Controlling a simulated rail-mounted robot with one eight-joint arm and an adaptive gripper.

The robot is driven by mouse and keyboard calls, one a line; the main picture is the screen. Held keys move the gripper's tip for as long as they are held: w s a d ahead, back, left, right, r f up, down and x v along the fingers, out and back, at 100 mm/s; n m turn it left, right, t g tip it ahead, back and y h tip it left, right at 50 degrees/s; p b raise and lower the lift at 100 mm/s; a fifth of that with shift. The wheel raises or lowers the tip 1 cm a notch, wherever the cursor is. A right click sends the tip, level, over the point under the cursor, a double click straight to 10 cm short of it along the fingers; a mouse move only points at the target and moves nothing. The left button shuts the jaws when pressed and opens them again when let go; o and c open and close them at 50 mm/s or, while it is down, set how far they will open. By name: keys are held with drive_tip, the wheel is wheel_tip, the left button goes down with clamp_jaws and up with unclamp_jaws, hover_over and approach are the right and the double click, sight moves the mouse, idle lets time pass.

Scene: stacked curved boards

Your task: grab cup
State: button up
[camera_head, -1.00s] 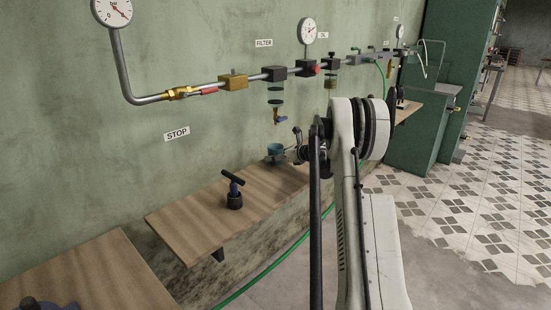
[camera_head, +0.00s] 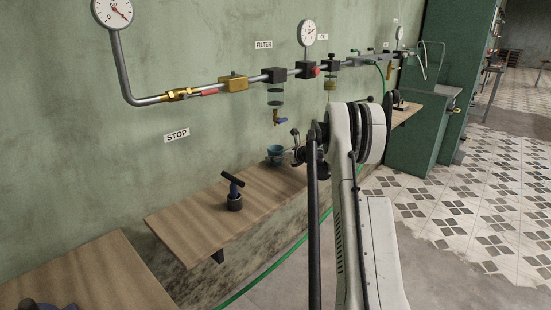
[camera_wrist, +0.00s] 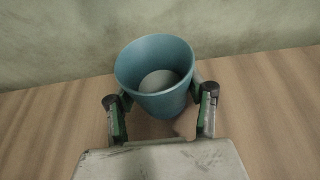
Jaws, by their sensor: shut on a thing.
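A teal cup (camera_wrist: 155,102) stands upright in the wrist view, its open top facing the camera and its inside looking empty. My gripper (camera_wrist: 160,108) has one finger on each side of the cup and is shut on it. In the head view the cup (camera_head: 275,151) shows small on the far part of the wooden shelf, below the filter's blue-handled valve. My gripper (camera_head: 290,154) reaches it from the right, partly hidden by my own arm. I cannot tell whether the cup's base touches the shelf.
The filter valve (camera_head: 279,122) hangs just above the cup. A pipe with gauges runs along the green wall. A green hose (camera_head: 268,270) passes below the shelf.

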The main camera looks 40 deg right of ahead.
sight(275, 150)
drive_tip(key=shift+r, duration=0.15)
drive_tip(key=shift+r+p, duration=0.35)
drive_tip(key=shift+r, duration=1.1)
drive_tip(key=a+r+p, duration=0.1)
drive_tip(key=a+r, duration=0.6)
drive_tip(key=a, duration=0.4)
drive_tip(key=shift+s+a+r+p, duration=0.2)
drive_tip(key=shift+r+p, duration=0.15)
drive_tip(key=shift+p, duration=0.05)
